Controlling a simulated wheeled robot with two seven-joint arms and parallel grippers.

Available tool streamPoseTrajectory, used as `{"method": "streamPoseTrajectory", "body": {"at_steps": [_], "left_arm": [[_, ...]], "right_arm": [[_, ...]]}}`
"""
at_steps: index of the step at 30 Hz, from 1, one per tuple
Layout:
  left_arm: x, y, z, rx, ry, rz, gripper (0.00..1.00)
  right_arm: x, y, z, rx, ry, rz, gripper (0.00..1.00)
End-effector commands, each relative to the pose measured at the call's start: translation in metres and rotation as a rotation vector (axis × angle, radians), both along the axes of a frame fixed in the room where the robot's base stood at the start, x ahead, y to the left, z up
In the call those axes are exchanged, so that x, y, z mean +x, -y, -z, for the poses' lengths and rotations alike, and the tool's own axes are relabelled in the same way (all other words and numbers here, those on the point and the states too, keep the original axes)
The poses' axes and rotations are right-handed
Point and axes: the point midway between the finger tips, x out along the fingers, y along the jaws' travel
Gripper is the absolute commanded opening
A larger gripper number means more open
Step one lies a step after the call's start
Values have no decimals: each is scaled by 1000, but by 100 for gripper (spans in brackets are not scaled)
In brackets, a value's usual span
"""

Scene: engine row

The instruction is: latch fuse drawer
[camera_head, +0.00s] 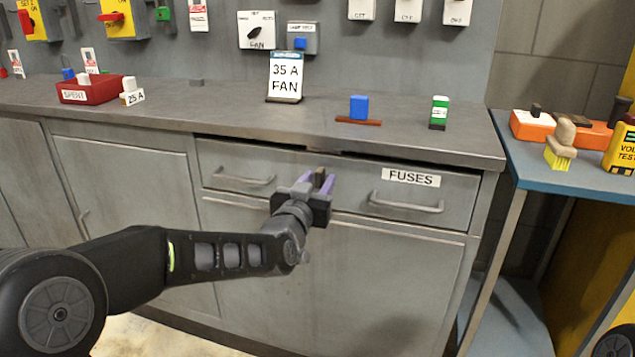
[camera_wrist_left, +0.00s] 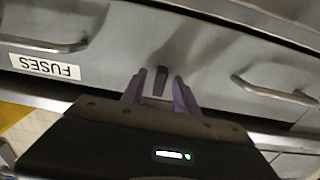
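The fuse drawer (camera_head: 290,185) is the wide grey drawer under the countertop, with a white FUSES label (camera_head: 411,177) and two bar handles. A dark gap shows along its top edge; I cannot tell whether it is fully shut. The drawer also shows in the left wrist view (camera_wrist_left: 205,50), with the label upside down. My left gripper (camera_head: 318,181) is in front of the drawer between the handles. Its purple fingers are apart, on either side of a small dark upright piece (camera_wrist_left: 160,82), probably the latch. I cannot tell whether they touch it. My right gripper is not in view.
The left handle (camera_head: 244,180) and right handle (camera_head: 406,207) stick out beside the gripper. On the countertop (camera_head: 220,105) are a red SPENT bin (camera_head: 90,93), a 35 A FAN sign (camera_head: 285,77), a blue block (camera_head: 359,107) and a green fuse (camera_head: 439,112). A blue-topped table (camera_head: 590,188) stands at right.

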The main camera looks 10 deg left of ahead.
Motion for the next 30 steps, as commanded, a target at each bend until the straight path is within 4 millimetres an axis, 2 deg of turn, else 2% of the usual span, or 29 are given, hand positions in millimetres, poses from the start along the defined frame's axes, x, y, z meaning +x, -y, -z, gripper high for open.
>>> {"method": "streamPoseTrajectory", "body": {"at_steps": [5,8,18,21,30], "left_arm": [[-3,0,-1,-1,1,0,36],[-12,-1,-2,-1,1,0,36],[-66,-4,-2,-1,1,0,36],[-75,-5,-1,-1,0,0,36],[-78,-5,0,0,0,0,36]], "right_arm": [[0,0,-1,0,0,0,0],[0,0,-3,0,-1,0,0],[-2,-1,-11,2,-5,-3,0],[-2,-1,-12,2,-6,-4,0],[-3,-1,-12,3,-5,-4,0]]}}
